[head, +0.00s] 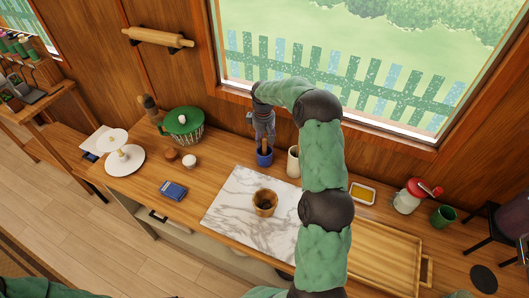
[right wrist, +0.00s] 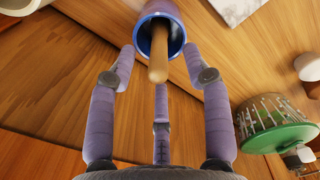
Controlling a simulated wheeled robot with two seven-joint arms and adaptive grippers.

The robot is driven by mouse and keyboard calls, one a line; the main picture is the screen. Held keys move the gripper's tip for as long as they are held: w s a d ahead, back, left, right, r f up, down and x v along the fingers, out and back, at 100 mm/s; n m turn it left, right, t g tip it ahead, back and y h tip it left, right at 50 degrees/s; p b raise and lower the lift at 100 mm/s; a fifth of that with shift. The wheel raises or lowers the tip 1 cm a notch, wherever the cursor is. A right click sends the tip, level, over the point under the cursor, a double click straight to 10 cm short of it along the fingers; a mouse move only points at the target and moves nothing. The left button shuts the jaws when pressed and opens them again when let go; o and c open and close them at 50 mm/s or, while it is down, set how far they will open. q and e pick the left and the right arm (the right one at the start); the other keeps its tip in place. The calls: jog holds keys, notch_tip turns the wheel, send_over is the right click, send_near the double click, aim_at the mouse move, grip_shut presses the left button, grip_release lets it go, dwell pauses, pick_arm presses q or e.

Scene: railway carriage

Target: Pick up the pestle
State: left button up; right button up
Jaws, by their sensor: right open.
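The pestle (right wrist: 158,62) is a plain wooden rod standing in a blue cup (head: 264,158). In the right wrist view its handle sticks out of the cup's mouth, toward my palm. My right gripper (head: 264,136) is above the cup by the window wall. In the right wrist view the right gripper (right wrist: 159,52) is open, with its fingers spread around the handle, apparently not touching it. The pestle's lower end is hidden in the cup (right wrist: 160,20). A wooden mortar (head: 265,203) stands on a white marble slab (head: 232,213). My left gripper is not in view.
A cream cylinder (head: 293,162) stands close right of the blue cup. A green-lidded basket (head: 183,123), a white egg-like object (head: 189,161) and a blue box (head: 173,190) are to the left. A wooden tray (head: 385,255) lies at the right.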

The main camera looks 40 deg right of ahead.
aim_at(265, 146)
notch_tip(265, 146, down, 5)
jog(key=shift+w+d, duration=0.1)
jog(key=shift+d, duration=0.05)
grip_shut()
